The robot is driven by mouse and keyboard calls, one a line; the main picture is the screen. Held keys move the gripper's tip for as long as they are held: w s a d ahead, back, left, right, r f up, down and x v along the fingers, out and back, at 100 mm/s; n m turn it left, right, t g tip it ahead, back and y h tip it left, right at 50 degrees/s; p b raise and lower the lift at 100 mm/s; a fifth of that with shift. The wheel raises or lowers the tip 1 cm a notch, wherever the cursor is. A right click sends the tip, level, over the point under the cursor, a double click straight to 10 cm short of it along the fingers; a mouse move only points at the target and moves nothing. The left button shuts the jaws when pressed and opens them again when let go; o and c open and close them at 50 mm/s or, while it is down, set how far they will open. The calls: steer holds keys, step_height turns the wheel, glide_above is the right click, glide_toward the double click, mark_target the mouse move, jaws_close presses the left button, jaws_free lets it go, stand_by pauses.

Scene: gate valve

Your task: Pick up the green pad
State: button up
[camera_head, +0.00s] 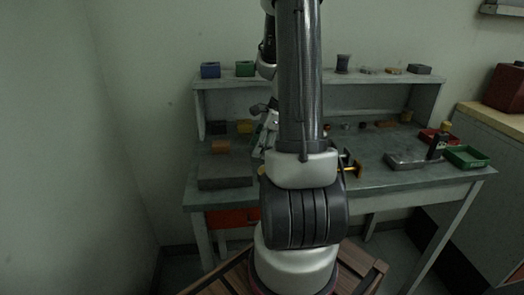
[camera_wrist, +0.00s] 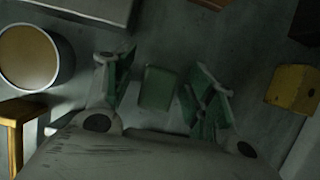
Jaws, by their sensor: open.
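The green pad (camera_wrist: 157,88) is a small dull-green block lying on the grey surface in the wrist view. My gripper (camera_wrist: 163,76) is open, with one finger to the left of the pad and one to the right. Gaps show between the pad and both fingers, and nothing is held. The height of the fingertips above the surface is hard to judge. In the head view my arm covers the middle of the bench, and I cannot make out the pad there.
In the wrist view, a round container (camera_wrist: 28,58) and a yellow-brown piece (camera_wrist: 14,118) are at left, a yellow block (camera_wrist: 293,88) at right, a grey slab (camera_wrist: 98,8) at top. In the head view, the bench holds a green tray (camera_head: 466,157); a green block (camera_head: 245,69) stands on the shelf.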

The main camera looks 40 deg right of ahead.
steer(key=shift+c, duration=0.2)
steer(key=c, duration=1.1)
step_height(320, 180, up, 10)
steer(key=shift+r, duration=0.1)
steer(key=o, duration=0.4)
steer(key=shift+c, duration=1.3)
